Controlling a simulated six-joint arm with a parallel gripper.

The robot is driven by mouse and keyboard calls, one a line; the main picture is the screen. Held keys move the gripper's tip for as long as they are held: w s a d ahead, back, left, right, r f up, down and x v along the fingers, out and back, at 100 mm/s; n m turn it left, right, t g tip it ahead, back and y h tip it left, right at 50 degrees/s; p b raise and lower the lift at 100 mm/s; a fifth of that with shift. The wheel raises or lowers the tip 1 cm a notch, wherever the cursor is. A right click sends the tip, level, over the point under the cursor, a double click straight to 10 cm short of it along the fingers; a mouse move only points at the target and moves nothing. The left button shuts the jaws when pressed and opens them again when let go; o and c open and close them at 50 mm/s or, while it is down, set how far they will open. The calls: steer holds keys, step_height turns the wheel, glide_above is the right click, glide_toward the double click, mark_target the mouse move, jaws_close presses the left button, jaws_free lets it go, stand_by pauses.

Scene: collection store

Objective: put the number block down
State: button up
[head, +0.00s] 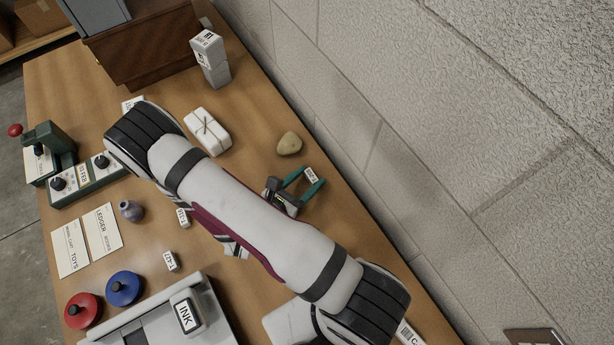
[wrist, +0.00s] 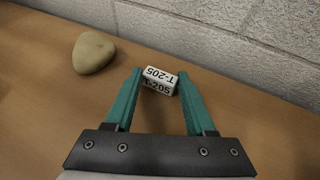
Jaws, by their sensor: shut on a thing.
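The number block (wrist: 158,80) is a small white block with black "T-205" lettering on two faces. It sits between the teal fingertips of my gripper (wrist: 156,84), which is shut on it, in the wrist view. The head view shows my gripper (head: 308,182) near the wall side of the table, with the block (head: 311,175) between its fingers. I cannot tell whether the block touches the table.
A tan stone (head: 289,144) lies close by; it also shows in the wrist view (wrist: 94,52). Two other number blocks (head: 171,261) (head: 183,218) lie left of my arm. The wall (head: 430,130) borders the table.

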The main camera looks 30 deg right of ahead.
steer(key=o, duration=1.3)
steer(key=shift+f, duration=0.1)
